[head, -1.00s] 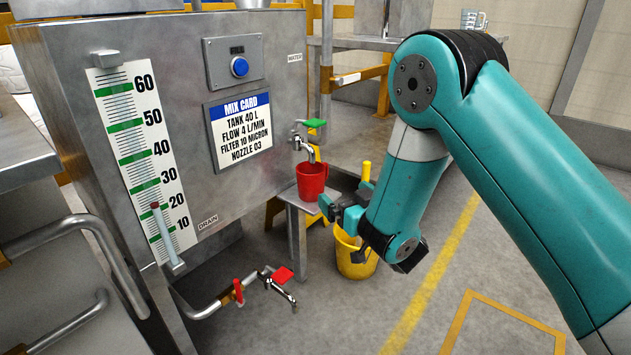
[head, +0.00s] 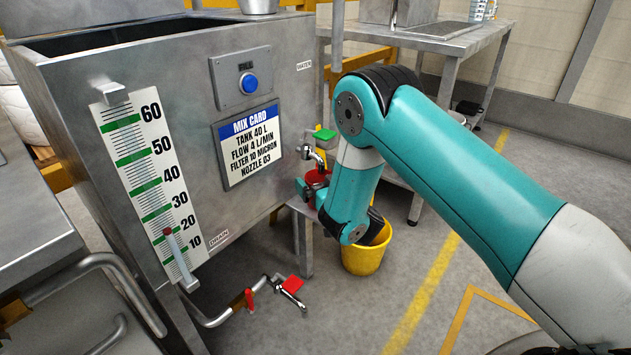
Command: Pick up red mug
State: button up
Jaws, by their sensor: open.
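The red mug (head: 317,177) stands on a small metal shelf (head: 298,207) under the tap with the green handle (head: 325,134), at the side of the metal tank. Most of the mug is hidden behind my gripper and wrist. My gripper (head: 303,190) is open at the mug's near side, with its fingers at about the mug's height. I cannot tell whether the fingers are around the mug or only in front of it.
A yellow bucket (head: 366,258) stands on the floor below my wrist. The tank (head: 110,75) has a lower drain tap with a red handle (head: 292,284). A metal table (head: 440,40) stands behind. The floor at the right is clear.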

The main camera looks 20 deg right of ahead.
jog(key=shift+d, duration=0.15)
jog(key=shift+d, duration=0.1)
jog(key=c, duration=0.3)
jog(key=shift+d, duration=0.1)
jog(key=c, duration=0.7)
jog(key=shift+c, duration=0.3)
jog(key=shift+r, duration=0.15)
